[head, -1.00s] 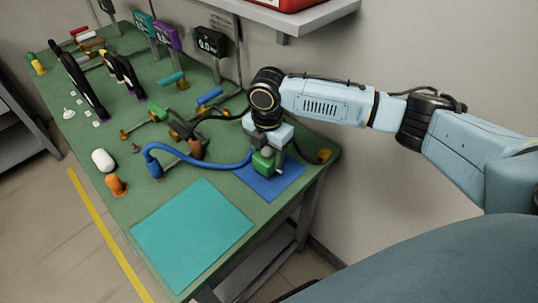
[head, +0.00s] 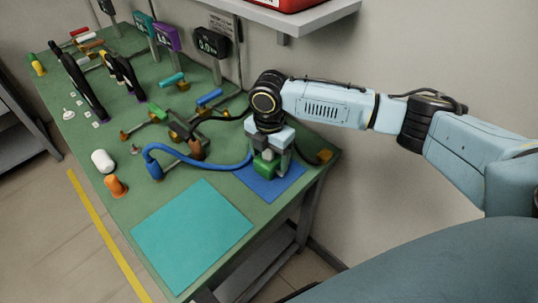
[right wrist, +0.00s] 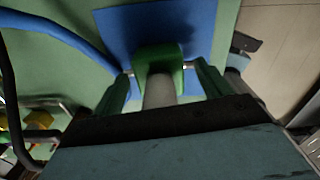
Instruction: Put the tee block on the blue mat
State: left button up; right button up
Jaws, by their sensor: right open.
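The tee block (head: 264,164) is green with a pale grey stem. It is at the blue mat (head: 284,184) near the table's right edge and appears to rest on it. In the right wrist view the green part of the tee block (right wrist: 159,57) lies over the edge area of the blue mat (right wrist: 117,25), its stem pointing toward the camera. My right gripper (head: 270,166) is over the mat, pointing down. My left gripper is not in view.
A teal mat (head: 192,236) lies at the front of the green table (head: 130,190). A blue hose (head: 200,160) runs close to the left of my right gripper. An orange-capped item (head: 116,186) and a white rounded item (head: 103,161) stand at left. Meters line the back.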

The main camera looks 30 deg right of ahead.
notch_tip(320, 180, up, 7)
jog(key=shift+f+p, duration=0.15)
jog(key=shift+p, duration=0.5)
jog(key=shift+r, duration=0.25)
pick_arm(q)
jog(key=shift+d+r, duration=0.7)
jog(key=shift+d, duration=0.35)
